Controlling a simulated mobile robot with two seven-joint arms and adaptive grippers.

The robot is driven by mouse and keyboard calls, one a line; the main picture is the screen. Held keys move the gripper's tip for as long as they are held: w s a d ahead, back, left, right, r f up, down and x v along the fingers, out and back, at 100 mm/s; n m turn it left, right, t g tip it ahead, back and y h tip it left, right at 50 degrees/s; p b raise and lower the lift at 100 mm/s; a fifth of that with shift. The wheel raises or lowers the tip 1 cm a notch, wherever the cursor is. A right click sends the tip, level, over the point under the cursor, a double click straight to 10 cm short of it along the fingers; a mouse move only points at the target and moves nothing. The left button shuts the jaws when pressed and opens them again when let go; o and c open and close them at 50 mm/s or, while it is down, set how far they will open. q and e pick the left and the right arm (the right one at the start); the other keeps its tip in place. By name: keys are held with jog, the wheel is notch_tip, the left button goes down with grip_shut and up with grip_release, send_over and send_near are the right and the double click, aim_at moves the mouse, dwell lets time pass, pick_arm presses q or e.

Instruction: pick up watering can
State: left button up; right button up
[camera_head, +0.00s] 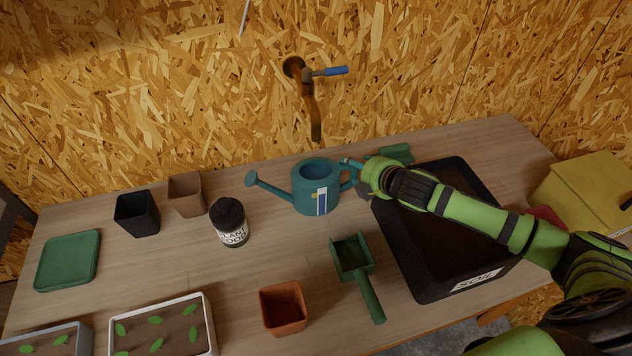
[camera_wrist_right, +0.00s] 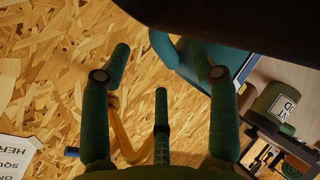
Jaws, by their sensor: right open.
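The teal watering can (camera_head: 306,198) stands upright on the plank bench, its spout to the left and its handle to the right. My right gripper (camera_head: 358,172) reaches in from the right, with its fingers at the handle side. In the right wrist view my right gripper (camera_wrist_right: 160,78) is open, its fingers spread. Part of the teal watering can (camera_wrist_right: 164,48) shows behind the right-hand finger, which hides some of it. I cannot tell whether a finger touches the handle. My left gripper is not in view.
A black soil tray (camera_head: 402,262) lies under my right forearm. Pots and seedling trays (camera_head: 206,313) fill the left.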

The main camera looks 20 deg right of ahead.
jog(key=p+x, duration=0.1)
jog(key=x, duration=0.3)
jog(key=shift+w+d, duration=0.1)
jog(key=shift+w, duration=0.05)
grip_shut()
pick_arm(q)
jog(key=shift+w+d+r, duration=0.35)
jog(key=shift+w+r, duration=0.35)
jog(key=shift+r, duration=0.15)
